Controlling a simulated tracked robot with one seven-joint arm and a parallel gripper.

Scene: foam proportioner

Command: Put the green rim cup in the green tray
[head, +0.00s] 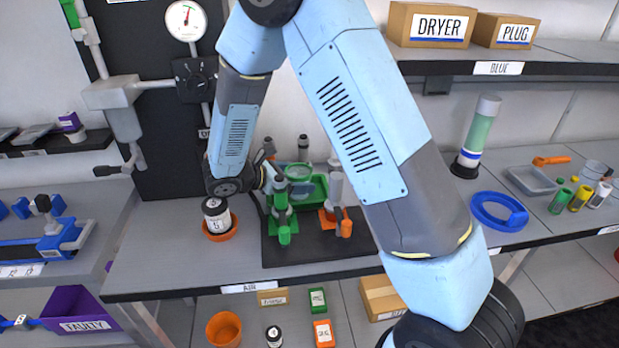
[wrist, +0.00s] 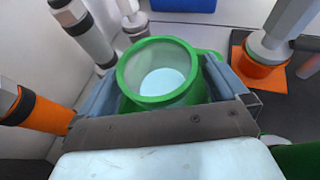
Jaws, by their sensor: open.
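The green rim cup (wrist: 158,72) is a clear cup with a thick green rim. In the wrist view it stands upright between the two fingers of my gripper (wrist: 162,88), which are open on either side of it. Green surfaces show around and below the cup. In the head view the cup's rim (head: 298,171) appears at the green tray (head: 320,188), on the dark mat at the back of the bench. The cup's base is hidden, so I cannot tell whether it touches the tray floor. My forearm covers part of this area.
Green and orange valve fittings (head: 283,215) (head: 336,220) stand close in front of the tray. A labelled jar (head: 215,213) sits in an orange dish to the left. A blue ring (head: 499,212) and a tall green cylinder (head: 477,138) are to the right. The bench front is clear.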

